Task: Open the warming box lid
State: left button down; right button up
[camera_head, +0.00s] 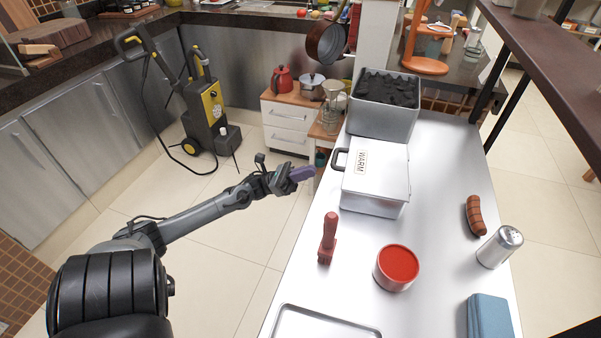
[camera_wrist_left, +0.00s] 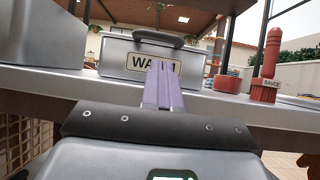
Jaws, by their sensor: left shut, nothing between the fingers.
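The warming box (camera_head: 375,205) is a silver metal box on the steel counter, with its flat lid (camera_head: 383,167) closed. The lid bears a "WARM" label and has a dark handle (camera_head: 338,160) on its left side. My left gripper (camera_head: 303,173) is just left of the box, off the counter's edge, with its purple fingers shut and empty. In the left wrist view the fingers (camera_wrist_left: 162,85) point at the labelled box (camera_wrist_left: 140,60), with the dark handle (camera_wrist_left: 158,37) above and beyond them. A gap shows between fingers and handle in the head view. My right gripper is not in view.
A bin of charcoal (camera_head: 383,120) stands directly behind the box. Open floor is left of the counter.

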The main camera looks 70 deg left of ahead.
pick_arm(q)
jog(key=x, duration=0.6)
jog(key=shift+b, duration=0.4)
jog(key=shift+a, duration=0.1)
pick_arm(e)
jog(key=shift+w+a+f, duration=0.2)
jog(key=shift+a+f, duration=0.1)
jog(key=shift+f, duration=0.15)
pick_arm(q)
jog(key=shift+w+r, duration=0.1)
jog(key=shift+r, duration=0.05)
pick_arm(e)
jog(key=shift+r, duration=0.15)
